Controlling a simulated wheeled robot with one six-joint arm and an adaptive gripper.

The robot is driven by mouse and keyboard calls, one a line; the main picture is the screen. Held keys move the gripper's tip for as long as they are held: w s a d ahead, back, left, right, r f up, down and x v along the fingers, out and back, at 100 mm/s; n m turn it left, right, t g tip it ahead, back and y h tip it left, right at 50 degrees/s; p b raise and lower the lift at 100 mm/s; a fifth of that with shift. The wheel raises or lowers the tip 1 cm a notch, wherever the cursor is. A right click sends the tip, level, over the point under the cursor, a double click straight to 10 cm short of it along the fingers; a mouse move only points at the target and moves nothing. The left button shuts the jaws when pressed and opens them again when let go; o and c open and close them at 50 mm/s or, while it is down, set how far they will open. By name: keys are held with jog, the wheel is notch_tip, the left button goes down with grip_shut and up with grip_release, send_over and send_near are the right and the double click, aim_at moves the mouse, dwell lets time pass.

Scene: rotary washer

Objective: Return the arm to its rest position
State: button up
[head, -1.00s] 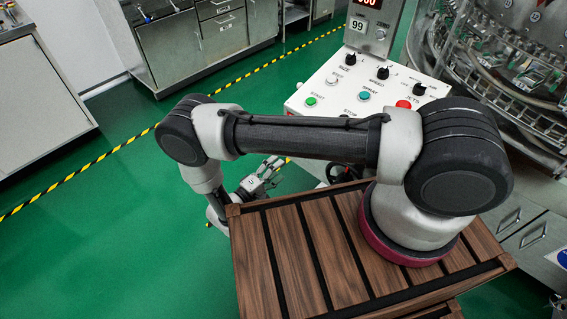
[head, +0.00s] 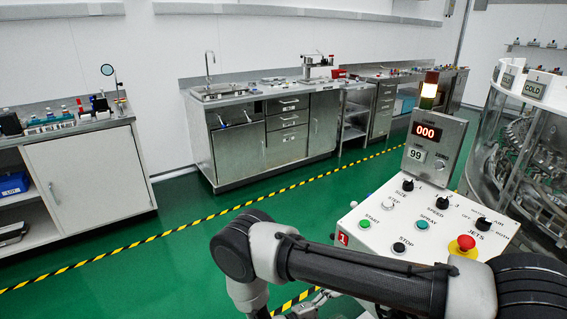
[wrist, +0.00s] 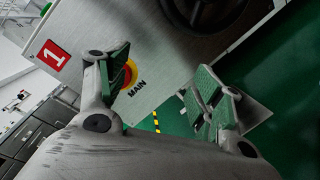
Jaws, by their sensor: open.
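My arm lies across the bottom of the head view, bent at a dark elbow joint, in front of the control panel (head: 420,222). My gripper (head: 312,302) is only partly visible at the bottom edge there. In the wrist view my gripper (wrist: 160,92) shows both fingers spread wide with nothing between them. Beyond the fingers is the panel housing's side (wrist: 165,75), with a red and yellow MAIN knob (wrist: 130,74) partly hidden by the left finger.
The rotary washer (head: 535,140) stands at the right. A steel sink counter (head: 270,130) and a white cabinet (head: 90,175) line the back wall. Green floor with a yellow-black stripe (head: 200,222) lies open at the left. A black handwheel (wrist: 205,12) is near the gripper.

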jog(key=s+d+r+m+g+y, duration=0.25)
jog(key=r+g+y, duration=0.3)
jog(key=r, duration=1.05)
jog(key=s+d+r+m+g+y, duration=0.1)
jog(key=d+r+g+y, duration=0.4)
jog(key=r, duration=1)
jog(key=s+d+r+m+t+y, duration=0.1)
jog(key=s+d+r+m+t, duration=0.1)
jog(key=r, duration=0.5)
jog(key=s+d+r+m+t+y, duration=0.2)
jog(key=s+d+r, duration=0.3)
jog(key=r, duration=0.3)
jog(key=s+d+r+m+t+y, duration=0.2)
jog(key=s+d+r+m+t, duration=0.1)
jog(key=r, duration=0.5)
jog(key=shift+s+d+m+t, duration=0.4)
jog(key=shift+d+t, duration=0.15)
jog(key=shift+d, duration=0.55)
jog(key=shift+r+y, duration=0.1)
jog(key=shift+y, duration=0.15)
